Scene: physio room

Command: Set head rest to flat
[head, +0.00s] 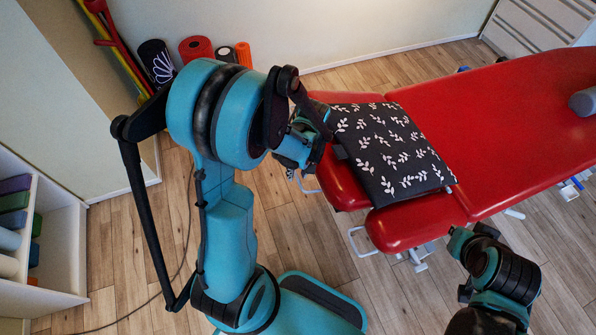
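The red head rest (405,224) is the end section of the red treatment table (500,120). A seam parts it from the long section, and its exact tilt is hard to tell from above. A black cushion with white leaf print (392,150) covers most of its middle. My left gripper (297,156) is beside the head rest's far left corner, partly hidden by my own arm; its fingers are not clear. My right gripper (462,240) is low at the table's near edge, close to the seam; its fingertips are hidden.
White metal loops (361,242) stick out below the head rest. A grey roll (584,101) lies on the table at right. Coloured rolls (196,48) stand by the back wall. A white shelf (62,245) is at left. A cable crosses the wooden floor (120,265).

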